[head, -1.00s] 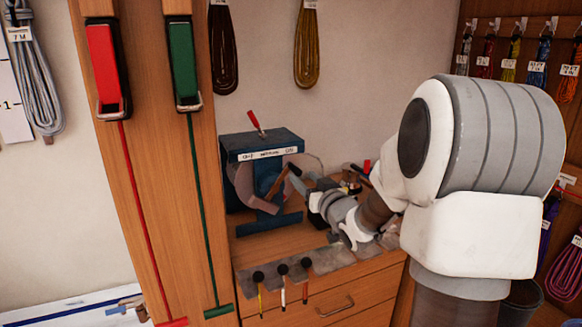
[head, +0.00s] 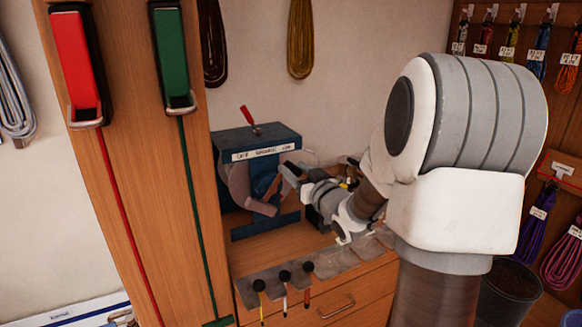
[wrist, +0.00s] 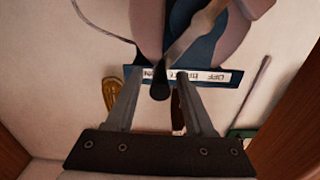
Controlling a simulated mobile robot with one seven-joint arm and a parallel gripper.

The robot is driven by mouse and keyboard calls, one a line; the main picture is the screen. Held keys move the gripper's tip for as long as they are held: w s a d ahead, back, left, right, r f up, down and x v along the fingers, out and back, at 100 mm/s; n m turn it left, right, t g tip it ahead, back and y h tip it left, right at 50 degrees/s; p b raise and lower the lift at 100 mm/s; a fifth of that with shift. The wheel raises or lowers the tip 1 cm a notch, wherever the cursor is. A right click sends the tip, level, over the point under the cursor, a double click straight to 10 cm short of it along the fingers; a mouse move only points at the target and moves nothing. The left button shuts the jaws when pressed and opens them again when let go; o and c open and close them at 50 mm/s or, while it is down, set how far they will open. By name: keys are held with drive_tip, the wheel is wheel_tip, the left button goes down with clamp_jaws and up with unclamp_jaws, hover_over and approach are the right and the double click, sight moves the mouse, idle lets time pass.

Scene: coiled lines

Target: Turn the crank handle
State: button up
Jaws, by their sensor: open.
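A blue crank machine (head: 228,150) with a white label strip stands on the wooden bench. Its pinkish round parts show at the front, with a brown crank arm (head: 272,187) across them. In the wrist view the crank arm (wrist: 198,35) slants down to a dark handle (wrist: 160,90). My gripper (wrist: 160,72) is open, with one finger on each side of this handle in the picture. I cannot tell whether either finger touches it. In the head view my gripper (head: 288,178) is at the right front of the machine, and its fingertips partly hide the crank.
A red-handled lever (head: 248,118) rises from the machine's top. Several black-knobbed tools (head: 284,276) hang at the bench's front edge. A wooden post with red (head: 80,65) and green (head: 174,58) clips stands at the left. A dark bucket (head: 508,292) is at the right.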

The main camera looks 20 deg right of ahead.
idle(0.4)
clamp_jaws()
idle(1.3)
